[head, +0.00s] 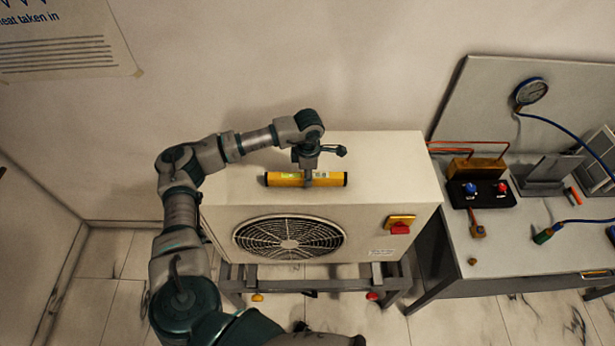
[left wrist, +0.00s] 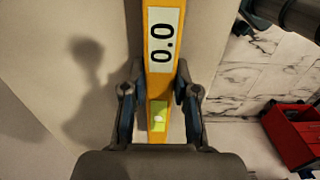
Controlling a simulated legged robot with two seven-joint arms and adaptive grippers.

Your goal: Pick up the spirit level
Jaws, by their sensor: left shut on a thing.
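The spirit level (head: 330,179) is a yellow bar with black ends, over the top of the white fan unit in the head view. In the left wrist view the level (left wrist: 160,85) runs up the picture between the two fingers (left wrist: 158,105), with a "0.0" display and a green vial window showing. I cannot tell whether the level touches the unit's top or is just above it.
The white fan unit (head: 385,160) stands on a metal frame, with a red switch (head: 400,228) on its front. To the right is a grey bench (head: 500,255) with a blue gauge (head: 531,91), a valve manifold and hoses. A red box (left wrist: 295,132) shows in the left wrist view.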

